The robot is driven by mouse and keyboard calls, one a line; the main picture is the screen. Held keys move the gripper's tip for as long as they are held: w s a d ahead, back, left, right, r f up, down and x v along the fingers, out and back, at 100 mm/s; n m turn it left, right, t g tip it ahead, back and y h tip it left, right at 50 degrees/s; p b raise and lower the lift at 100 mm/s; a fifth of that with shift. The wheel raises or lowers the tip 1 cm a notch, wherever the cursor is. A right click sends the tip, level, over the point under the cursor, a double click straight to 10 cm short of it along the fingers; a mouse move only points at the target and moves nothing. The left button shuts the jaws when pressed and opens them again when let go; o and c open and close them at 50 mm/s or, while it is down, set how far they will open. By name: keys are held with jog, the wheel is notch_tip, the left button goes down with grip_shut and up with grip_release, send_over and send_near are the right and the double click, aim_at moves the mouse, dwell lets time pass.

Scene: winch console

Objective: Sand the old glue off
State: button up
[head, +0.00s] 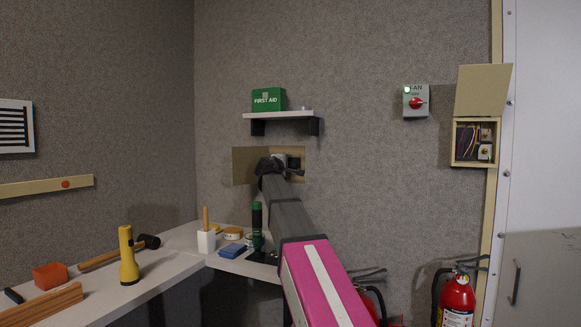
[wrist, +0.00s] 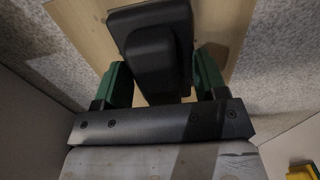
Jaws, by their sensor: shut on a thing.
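My gripper (wrist: 163,80) has its green fingers on either side of a black block (wrist: 150,28), shut on it. The block has a wide flat pad and a narrower raised grip, and looks like a sanding block. It is at the pale wood panel (wrist: 85,30) on the wall; I cannot tell whether it touches. A darker patch (wrist: 217,58) shows on the panel beside the right finger, perhaps old glue. In the head view my gripper (head: 272,166) is in front of the panel (head: 243,168), hiding its middle.
A shelf (head: 280,115) with a first aid box (head: 268,99) is just above the panel. Below, the corner bench (head: 180,262) holds a yellow torch (head: 128,256), a mallet (head: 148,241), a white cup (head: 206,241) and a blue block (head: 232,251). Fire extinguishers (head: 457,299) stand lower right.

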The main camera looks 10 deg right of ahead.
jog(key=shift+w+a, duration=0.25)
jog(key=shift+a, duration=0.1)
jog(key=shift+w+a, duration=0.4)
jog(key=shift+a, duration=0.25)
jog(key=shift+w+a, duration=0.4)
jog(key=shift+a, duration=0.25)
jog(key=shift+r, duration=0.1)
jog(key=shift+w+d+r, duration=0.1)
jog(key=shift+r, duration=0.65)
jog(key=shift+s+d, duration=0.5)
jog(key=shift+d, duration=0.25)
jog(key=shift+s+d, duration=0.45)
jog(key=shift+d, duration=0.3)
